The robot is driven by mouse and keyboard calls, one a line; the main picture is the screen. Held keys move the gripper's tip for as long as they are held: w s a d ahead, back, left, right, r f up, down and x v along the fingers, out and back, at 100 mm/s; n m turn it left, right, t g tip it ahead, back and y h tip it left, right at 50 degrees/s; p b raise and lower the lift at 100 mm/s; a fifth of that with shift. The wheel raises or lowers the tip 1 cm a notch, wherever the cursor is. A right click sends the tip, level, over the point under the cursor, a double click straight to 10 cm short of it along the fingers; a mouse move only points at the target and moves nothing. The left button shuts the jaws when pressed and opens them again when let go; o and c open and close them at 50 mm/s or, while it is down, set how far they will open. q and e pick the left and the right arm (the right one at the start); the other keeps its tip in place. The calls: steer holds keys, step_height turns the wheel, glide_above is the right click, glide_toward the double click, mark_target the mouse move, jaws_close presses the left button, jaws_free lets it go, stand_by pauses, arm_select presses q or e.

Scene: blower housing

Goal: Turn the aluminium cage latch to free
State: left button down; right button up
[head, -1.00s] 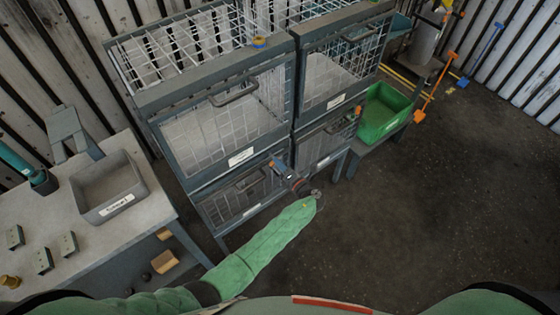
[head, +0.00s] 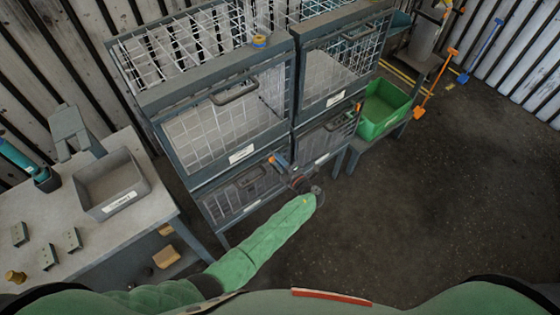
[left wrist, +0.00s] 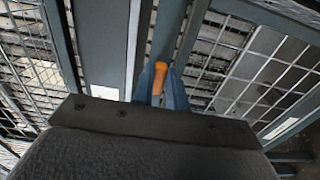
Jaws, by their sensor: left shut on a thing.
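An orange latch handle (head: 272,159) sits on the front of the grey wire cages, at the post between the left and right lower bays. In the left wrist view the orange handle (left wrist: 159,76) lies between my two blue fingers. My left gripper (head: 279,162) is shut on this handle, and its fingers hide part of it. The handle looks tilted in the left wrist view. The label wording is too small to read, so I cannot tell which bay is for aluminium. My right gripper is not in view.
Another orange latch (head: 358,107) is on the right cage. A green crate (head: 370,130) stands right of the cages. A bench (head: 75,262) with a grey bin (head: 128,200) is at left. The dark floor (head: 420,220) at right is mostly clear.

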arm_select(q)
steer(key=c, duration=1.4)
jaws_free()
steer(key=shift+w+d, duration=0.1)
steer(key=b+v, duration=0.3)
steer(key=v, duration=0.5)
